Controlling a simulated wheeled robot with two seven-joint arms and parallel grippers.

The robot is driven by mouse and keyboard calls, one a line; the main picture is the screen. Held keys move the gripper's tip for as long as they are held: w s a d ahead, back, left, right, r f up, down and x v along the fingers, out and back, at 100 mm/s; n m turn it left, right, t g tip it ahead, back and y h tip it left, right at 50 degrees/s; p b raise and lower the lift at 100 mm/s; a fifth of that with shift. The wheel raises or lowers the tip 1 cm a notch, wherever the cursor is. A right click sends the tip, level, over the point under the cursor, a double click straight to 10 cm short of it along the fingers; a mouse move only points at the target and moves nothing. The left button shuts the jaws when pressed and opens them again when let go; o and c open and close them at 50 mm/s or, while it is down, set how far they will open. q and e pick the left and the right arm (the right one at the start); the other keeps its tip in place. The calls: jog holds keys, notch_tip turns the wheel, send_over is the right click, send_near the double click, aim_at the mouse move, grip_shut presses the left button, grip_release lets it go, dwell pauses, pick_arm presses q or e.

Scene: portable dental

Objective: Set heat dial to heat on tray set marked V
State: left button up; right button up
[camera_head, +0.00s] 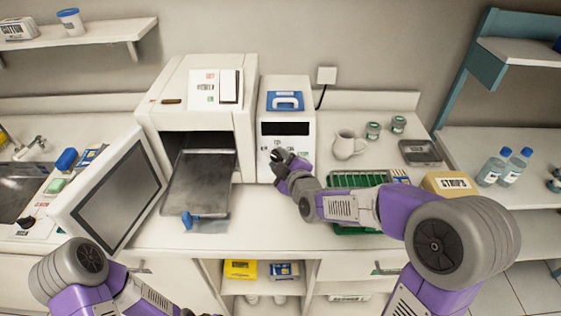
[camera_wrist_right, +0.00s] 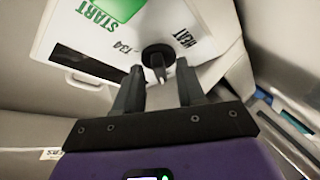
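The black heat dial (camera_wrist_right: 158,56) shows in the right wrist view on a white panel, between the labels "134" and "HEAT" (camera_wrist_right: 186,38). My right gripper (camera_wrist_right: 158,82) is open, its two fingers on either side of the dial's lower part; contact cannot be told. In the head view my right gripper (camera_head: 284,163) is at the lower front of the white unit (camera_head: 304,152) with a dark display, and hides the dial. My left arm enters at lower left; its fingers are not seen. A dark metal tray (camera_head: 200,185) extends from the open white chamber (camera_head: 190,122). No V mark is legible.
A green START button (camera_wrist_right: 115,8) is near the dial. The chamber's open door (camera_head: 110,195) stands left of the tray. A white jug (camera_head: 348,145), green rack (camera_head: 357,180) and STRIPS box (camera_head: 450,184) lie right.

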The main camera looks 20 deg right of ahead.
jog(key=shift+c, duration=0.4)
grip_shut()
jog(key=shift+s+a+f+m+t+h+b, duration=0.1)
jog(key=shift+m+t+h+b, duration=0.15)
jog(key=shift+m+b, duration=0.4)
jog(key=shift+f+m+t+h+b, duration=0.15)
jog(key=shift+m+t+b, duration=0.2)
jog(key=shift+m, duration=0.4)
jog(key=m+h+b, duration=0.1)
jog(key=m, duration=0.2)
jog(key=shift+a+t+b, duration=0.1)
jog(key=shift+t+b, duration=0.2)
jog(key=m+h, duration=0.1)
jog(key=m, duration=0.1)
jog(key=m+h+b, duration=0.1)
jog(key=m, duration=0.1)
jog(key=shift+a+m+h, duration=0.15)
jog(key=shift+m+h, duration=0.15)
jog(key=shift+a+m+h+b, duration=0.1)
jog(key=shift+m+h+b, duration=0.1)
jog(key=shift+m+h, duration=0.6)
jog(key=shift+m+h+b, duration=0.2)
jog(key=shift+m+h, duration=0.1)
jog(key=shift+m, duration=1)
